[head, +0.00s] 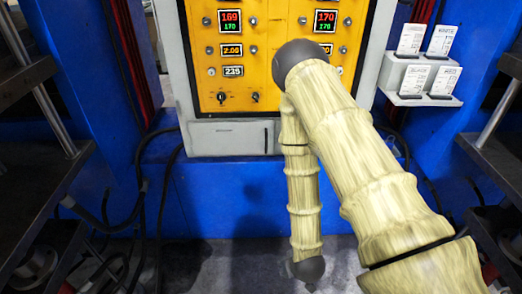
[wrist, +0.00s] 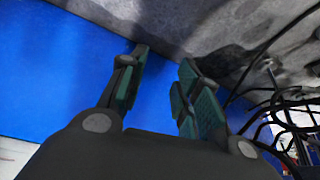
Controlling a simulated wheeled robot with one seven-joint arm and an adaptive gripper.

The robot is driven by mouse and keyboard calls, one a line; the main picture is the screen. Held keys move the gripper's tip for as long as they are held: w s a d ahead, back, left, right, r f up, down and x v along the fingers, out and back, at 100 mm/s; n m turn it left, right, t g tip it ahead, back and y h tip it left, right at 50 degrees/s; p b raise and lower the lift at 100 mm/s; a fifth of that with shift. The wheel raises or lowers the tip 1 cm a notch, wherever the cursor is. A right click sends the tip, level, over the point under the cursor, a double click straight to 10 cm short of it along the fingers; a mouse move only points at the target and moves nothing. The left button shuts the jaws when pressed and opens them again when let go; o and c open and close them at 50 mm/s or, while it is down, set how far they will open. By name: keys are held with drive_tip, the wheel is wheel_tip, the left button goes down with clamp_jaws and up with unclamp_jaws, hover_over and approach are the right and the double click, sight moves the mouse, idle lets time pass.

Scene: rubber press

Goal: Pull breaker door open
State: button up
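A grey cabinet with a yellow control panel (head: 225,75) stands in the middle of the head view. Below the yellow face is a grey lower front (head: 228,138) with a thin dark upright line near its right end. It may be the breaker door, but I cannot tell for certain. It looks shut, and my arm covers part of its right side. My gripper (wrist: 164,62) shows in the wrist view with its two fingers apart and nothing between them. Blue surface and grey floor lie beyond the fingers. The gripper is not visible in the head view.
Blue machine body (head: 230,195) lies below the cabinet. A white rack with cards (head: 412,98) is at the right. Dark press parts stand at both sides. Black cables (head: 140,215) hang at lower left, and cables (wrist: 275,105) also show in the wrist view.

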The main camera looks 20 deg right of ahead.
drive_tip(key=w+d+r+t+b, duration=0.1)
drive_tip(key=w+r+t+b, duration=0.15)
drive_tip(key=w, duration=0.65)
drive_tip(key=w+d+r+t+b, duration=0.1)
drive_tip(key=w+r+t+b, duration=0.2)
drive_tip(key=w, duration=0.7)
drive_tip(key=t+h+b, duration=0.1)
drive_tip(key=t+b, duration=0.4)
drive_tip(key=t, duration=0.2)
approach(266, 151)
wheel_tip(266, 151, up, 4)
drive_tip(key=w, duration=0.7)
drive_tip(key=w+d, duration=0.1)
drive_tip(key=w, duration=0.2)
drive_tip(key=shift+w+f, duration=0.25)
drive_tip(key=shift+w, duration=0.1)
clamp_jaws()
